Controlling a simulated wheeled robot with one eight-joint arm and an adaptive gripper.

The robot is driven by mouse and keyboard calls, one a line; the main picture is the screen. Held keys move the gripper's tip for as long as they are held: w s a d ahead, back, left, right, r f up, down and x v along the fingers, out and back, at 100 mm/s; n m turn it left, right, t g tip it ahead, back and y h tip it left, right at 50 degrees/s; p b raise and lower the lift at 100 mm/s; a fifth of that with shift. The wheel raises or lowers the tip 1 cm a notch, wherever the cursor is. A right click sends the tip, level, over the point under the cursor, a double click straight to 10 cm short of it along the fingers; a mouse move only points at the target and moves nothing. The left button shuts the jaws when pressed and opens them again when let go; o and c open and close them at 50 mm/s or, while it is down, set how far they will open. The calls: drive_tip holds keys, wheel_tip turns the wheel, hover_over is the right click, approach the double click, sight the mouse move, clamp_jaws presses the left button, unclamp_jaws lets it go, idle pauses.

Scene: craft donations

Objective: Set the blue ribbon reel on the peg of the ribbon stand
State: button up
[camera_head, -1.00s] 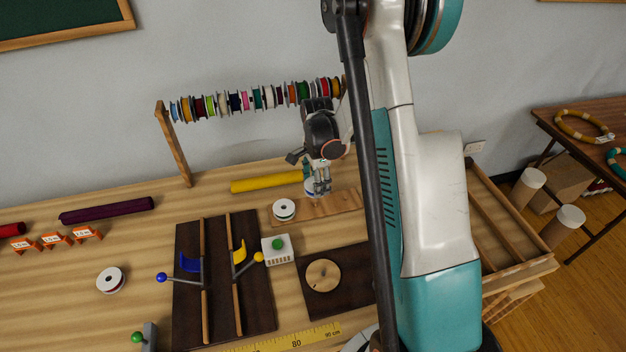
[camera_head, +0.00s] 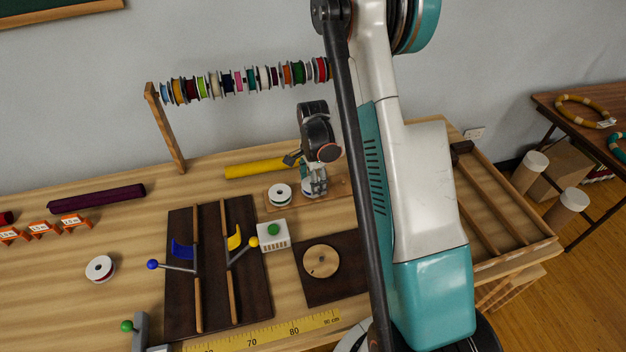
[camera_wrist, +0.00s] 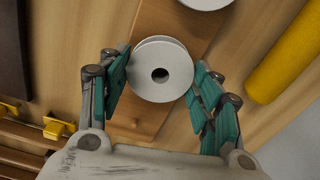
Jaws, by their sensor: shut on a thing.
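My gripper (camera_head: 315,188) is low over a light wooden board (camera_head: 334,191) at the back of the workbench. In the wrist view my gripper (camera_wrist: 160,85) has a teal-padded finger on each side of a white-flanged reel (camera_wrist: 160,85) and is shut on it. The reel's flange faces the camera, so its ribbon colour is hidden. I cannot tell whether the reel touches the board. A second white-flanged reel (camera_head: 280,193) with dark green ribbon lies on the board to the left. A round wooden disc (camera_head: 321,262) with a small mark at its centre sits on a dark mat; it may be the stand.
A dark board with blue and yellow levers (camera_head: 215,265) is further left. A yellow roll (camera_head: 253,170) lies behind. A rail of several reels (camera_head: 245,80) stands at the back. A red-ribbon reel (camera_head: 100,269) lies front left.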

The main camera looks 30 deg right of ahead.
idle(0.4)
drive_tip(key=o, duration=1)
drive_tip(key=shift+o, duration=0.2)
wheel_tip(320, 180, up, 12)
